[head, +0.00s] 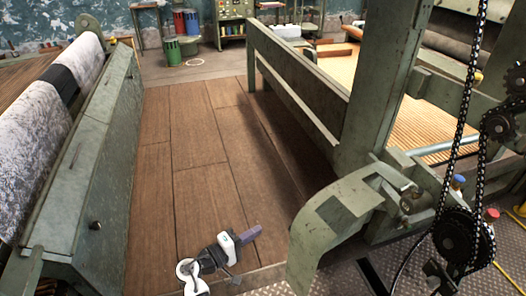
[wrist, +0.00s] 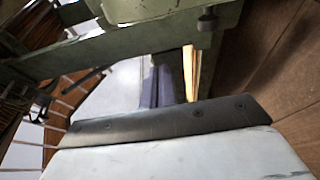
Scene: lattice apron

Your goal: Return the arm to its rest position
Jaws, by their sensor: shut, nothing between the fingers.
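My gripper (head: 258,229) is low in the middle of the head view, over the plank floor between the two machine frames. Its purple fingers are together, with nothing between them, and point up and to the right. The white and black wrist part of my arm is behind them, at the lower left. In the wrist view the purple fingers (wrist: 163,65) stick out beyond the dark edge of the white hand. No object is held.
A green machine with a fabric roll (head: 40,125) stands on the left. A green frame (head: 365,110) and curved guard (head: 345,212) stand on the right, near a chain drive (head: 460,235). The plank floor (head: 165,130) between is clear. Coloured canisters (head: 190,48) stand at the back.

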